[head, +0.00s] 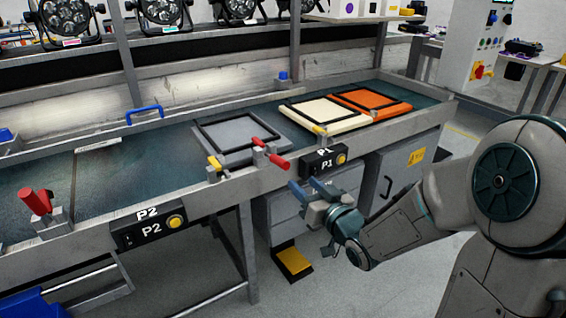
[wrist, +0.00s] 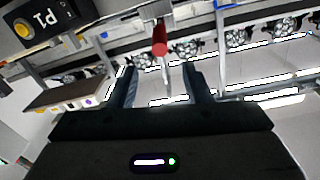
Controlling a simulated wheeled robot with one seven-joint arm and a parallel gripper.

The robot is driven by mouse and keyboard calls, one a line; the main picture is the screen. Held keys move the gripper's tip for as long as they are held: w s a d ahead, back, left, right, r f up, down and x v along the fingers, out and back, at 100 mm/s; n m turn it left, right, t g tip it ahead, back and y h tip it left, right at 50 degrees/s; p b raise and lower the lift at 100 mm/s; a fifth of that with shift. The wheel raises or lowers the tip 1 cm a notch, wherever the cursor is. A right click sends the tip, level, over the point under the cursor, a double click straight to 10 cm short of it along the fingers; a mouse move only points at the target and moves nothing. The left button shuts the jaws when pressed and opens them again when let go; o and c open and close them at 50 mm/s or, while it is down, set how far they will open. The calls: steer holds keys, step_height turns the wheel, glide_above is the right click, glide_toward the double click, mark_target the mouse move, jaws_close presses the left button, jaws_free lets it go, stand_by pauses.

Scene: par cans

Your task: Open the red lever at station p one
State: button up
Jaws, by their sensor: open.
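The red lever (head: 271,154) at station P1 is on the bench's front rail, left of the black P1 box (head: 318,164). It lies low and slanted, its handle end pointing to the front right. Beside it is a grey plate with a dark frame (head: 240,137) and a yellow block (head: 214,163). My gripper (head: 309,188) is open and empty, in front of the bench, below and to the right of the lever. In the wrist view the red lever (wrist: 159,42) shows ahead of the gap between my open fingers (wrist: 159,70), apart from them.
Another red lever (head: 36,202) stands more upright near the P2 box (head: 150,230) at the left. Cream (head: 322,115) and orange (head: 372,101) framed panels lie farther right on the bench. Drawers stand below the bench, close behind my gripper. A blue handle (head: 145,112) is at the back rail.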

mark_target(283, 164)
steer(key=b+x, duration=0.2)
steer(key=x, duration=0.9)
steer(key=shift+w, duration=0.15)
jaws_close()
